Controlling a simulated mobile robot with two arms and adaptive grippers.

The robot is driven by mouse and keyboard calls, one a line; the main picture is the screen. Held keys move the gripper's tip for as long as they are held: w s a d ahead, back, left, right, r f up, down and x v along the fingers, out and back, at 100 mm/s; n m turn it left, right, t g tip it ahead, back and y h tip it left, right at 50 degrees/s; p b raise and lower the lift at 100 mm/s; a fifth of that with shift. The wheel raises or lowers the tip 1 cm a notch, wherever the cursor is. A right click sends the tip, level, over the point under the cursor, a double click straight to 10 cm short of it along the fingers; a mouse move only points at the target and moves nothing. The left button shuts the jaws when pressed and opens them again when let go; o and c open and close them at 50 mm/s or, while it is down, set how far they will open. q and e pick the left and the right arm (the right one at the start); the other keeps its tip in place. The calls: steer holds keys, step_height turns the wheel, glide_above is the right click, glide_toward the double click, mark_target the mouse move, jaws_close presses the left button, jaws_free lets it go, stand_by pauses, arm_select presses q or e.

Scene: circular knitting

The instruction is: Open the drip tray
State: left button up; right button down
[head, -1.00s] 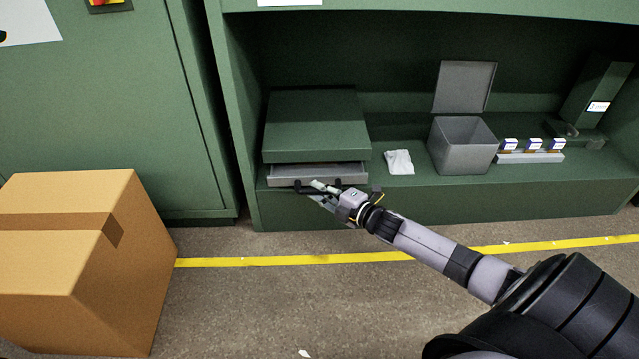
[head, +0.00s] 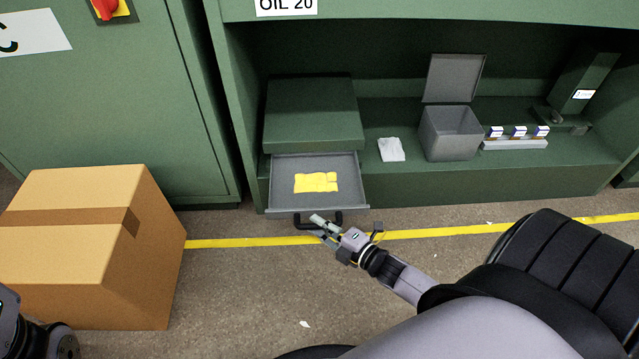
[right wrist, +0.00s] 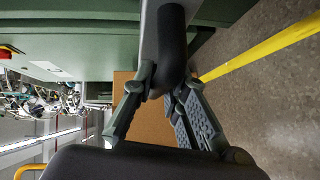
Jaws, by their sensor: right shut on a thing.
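The drip tray (head: 284,171) is a shallow grey drawer below a green box housing (head: 313,112). It stands well out toward me in the head view, and a yellow folded cloth or pad (head: 316,182) lies inside it. Its dark bar handle (head: 299,223) is on the front edge; it also fills the top middle of the right wrist view (right wrist: 172,50). My right gripper (head: 320,225) is shut on the handle, with a finger on each side of it in the right wrist view (right wrist: 163,87). My left gripper is not in view; only part of my left arm shows at bottom left.
A cardboard box (head: 80,225) stands on the floor at left. On the green shelf right of the tray are a white cloth (head: 391,150), an open grey bin (head: 449,133) and small blue-and-white boxes (head: 518,132). Floor lies clear along the yellow line (head: 430,232).

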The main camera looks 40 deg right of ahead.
steer(key=c, duration=1.6)
jaws_free()
steer(key=shift+o, duration=0.2)
steer(key=v, duration=1.2)
